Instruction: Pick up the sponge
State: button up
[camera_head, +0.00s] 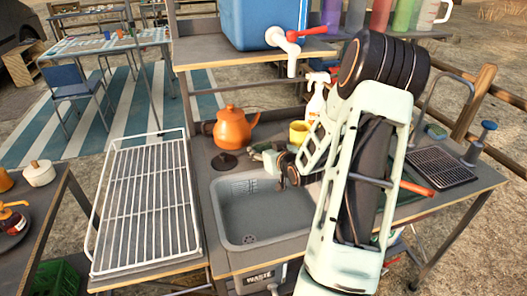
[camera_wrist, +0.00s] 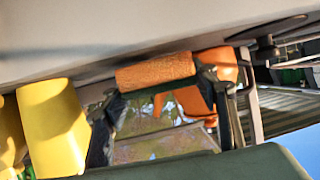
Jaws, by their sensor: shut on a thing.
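An orange, rough-faced block that looks like the sponge (camera_wrist: 155,71) sits between the fingers of my gripper (camera_wrist: 158,92) in the wrist view. My gripper is shut on it. I cannot make out the sponge in the head view. Whether it is clear of the worktop I cannot tell.
An orange kettle (camera_head: 233,128) stands left of my gripper, and a yellow cup (camera_head: 299,132) and a spray bottle (camera_head: 316,98) stand to its right. The grey sink (camera_head: 250,205) is empty in front. A wire rack (camera_head: 148,205) lies at the left.

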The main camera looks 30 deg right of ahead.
notch_tip(320, 180, up, 3)
jog(key=shift+f, duration=0.15)
jog(key=s+a+r+b, duration=0.3)
jog(key=s+a+r, duration=0.6)
jog(key=a, duration=0.1)
jog(key=shift+s+r, duration=0.15)
jog(key=shift+s, duration=0.25)
jog(key=shift+s, duration=0.1)
